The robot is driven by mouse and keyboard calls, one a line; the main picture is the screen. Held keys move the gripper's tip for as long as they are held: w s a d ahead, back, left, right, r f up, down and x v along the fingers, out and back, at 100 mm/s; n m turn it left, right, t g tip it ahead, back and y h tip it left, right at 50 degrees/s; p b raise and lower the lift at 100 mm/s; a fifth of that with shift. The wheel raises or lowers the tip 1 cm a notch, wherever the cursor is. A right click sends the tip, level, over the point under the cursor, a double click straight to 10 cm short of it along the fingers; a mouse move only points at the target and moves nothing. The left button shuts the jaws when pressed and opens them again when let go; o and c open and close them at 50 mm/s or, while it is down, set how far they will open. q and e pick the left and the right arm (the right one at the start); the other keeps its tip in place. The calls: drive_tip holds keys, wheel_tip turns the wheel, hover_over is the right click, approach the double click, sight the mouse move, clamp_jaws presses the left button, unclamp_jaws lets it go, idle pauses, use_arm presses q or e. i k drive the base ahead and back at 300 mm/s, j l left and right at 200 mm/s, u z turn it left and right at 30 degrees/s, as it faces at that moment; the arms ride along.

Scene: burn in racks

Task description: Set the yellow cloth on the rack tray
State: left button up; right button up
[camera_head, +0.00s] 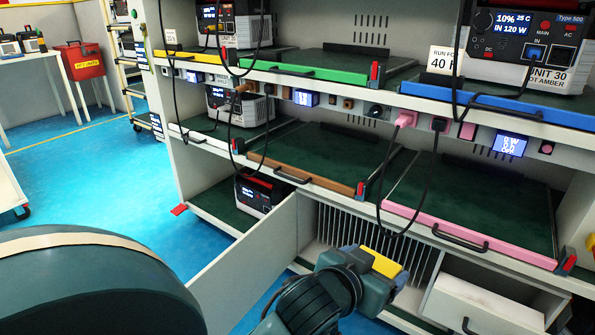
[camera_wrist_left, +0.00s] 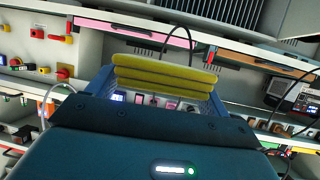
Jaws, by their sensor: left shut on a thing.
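The yellow cloth (camera_head: 382,262) is a small folded pad. My left gripper (camera_head: 378,272) is shut on it and holds it in front of the rack's lower part, below the front edge of the pink-edged tray (camera_head: 462,238). In the left wrist view the folded cloth (camera_wrist_left: 165,77) spans between the two blue fingers of the gripper (camera_wrist_left: 163,88). Which one the task means cannot be told. My right gripper is not in view.
An open white door (camera_head: 245,262) stands left of my gripper, beside a slotted compartment (camera_head: 350,228). A white drawer (camera_head: 485,305) is at lower right. Black cables (camera_head: 382,190) hang before the trays. Power units (camera_head: 530,45) occupy some shelves.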

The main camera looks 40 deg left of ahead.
sight(325, 166)
drive_tip(key=i+j+u, duration=0.1)
drive_tip(key=u, duration=0.4)
drive_tip(key=i+u, duration=0.3)
drive_tip(key=u, duration=0.15)
drive_tip(key=i, duration=0.85)
